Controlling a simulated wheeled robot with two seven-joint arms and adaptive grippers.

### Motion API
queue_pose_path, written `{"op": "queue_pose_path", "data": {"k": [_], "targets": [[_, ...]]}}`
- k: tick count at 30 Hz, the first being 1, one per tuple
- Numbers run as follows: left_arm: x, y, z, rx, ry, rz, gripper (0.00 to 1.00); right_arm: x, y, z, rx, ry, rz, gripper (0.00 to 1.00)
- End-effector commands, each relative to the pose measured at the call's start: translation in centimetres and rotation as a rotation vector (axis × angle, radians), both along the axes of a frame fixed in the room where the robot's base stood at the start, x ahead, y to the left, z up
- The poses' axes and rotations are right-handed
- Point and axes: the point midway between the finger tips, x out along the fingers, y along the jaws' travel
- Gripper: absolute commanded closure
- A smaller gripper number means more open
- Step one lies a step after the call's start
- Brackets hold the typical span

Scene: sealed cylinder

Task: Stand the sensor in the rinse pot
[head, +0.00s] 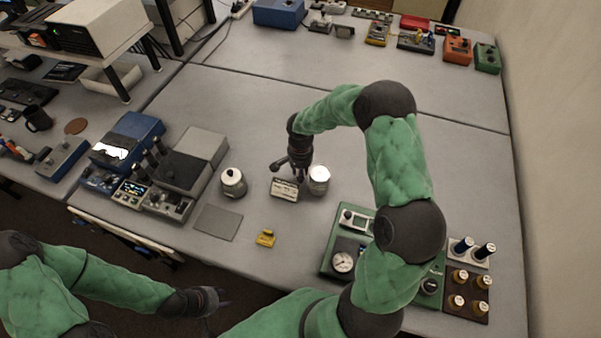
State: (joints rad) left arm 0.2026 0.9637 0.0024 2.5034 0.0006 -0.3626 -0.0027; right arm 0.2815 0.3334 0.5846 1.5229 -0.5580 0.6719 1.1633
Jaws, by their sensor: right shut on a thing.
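My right gripper (299,174) points down over the middle of the table and is shut on a small dark thing (279,165) that sticks out to its left; it may be the sensor, but it is too small to be sure. A white-topped cylindrical pot (319,182) stands just right of this gripper. A rounded metal pot with a dark top (233,184) stands further left. I cannot tell for certain which is the rinse pot. My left gripper (212,301) is low at the front, off the table edge and apart from these things; its fingers are unclear.
A small labelled box (284,190) sits close below the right gripper. A grey mat (218,223) and a yellow block (265,238) lie nearer the front edge. A green instrument case (341,262) and a bottle rack (467,304) stand at right.

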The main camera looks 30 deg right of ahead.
Motion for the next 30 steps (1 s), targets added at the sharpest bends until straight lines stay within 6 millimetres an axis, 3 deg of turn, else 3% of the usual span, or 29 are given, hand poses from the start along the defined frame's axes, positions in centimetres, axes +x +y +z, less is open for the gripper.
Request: {"op": "queue_pose_path", "data": {"k": [13, 14, 16, 30], "targets": [[0.00, 0.00, -0.51, 0.000, 0.000, 0.000, 0.60, 0.07, -0.03, -0.87, -0.001, -0.003, 0.000, 1.00], [-0.01, 0.00, -0.46, 0.000, 0.000, 0.000, 0.60, 0.05, -0.01, -0.84, -0.001, -0.003, 0.000, 0.65], [0.00, 0.00, -0.39, 0.000, 0.000, 0.000, 0.60, 0.05, -0.01, -0.78, -0.001, -0.003, 0.000, 0.47], [0.01, 0.00, 0.15, 0.000, 0.000, 0.000, 0.60, 0.09, -0.04, -0.07, -0.001, -0.004, 0.000, 0.47]]}}
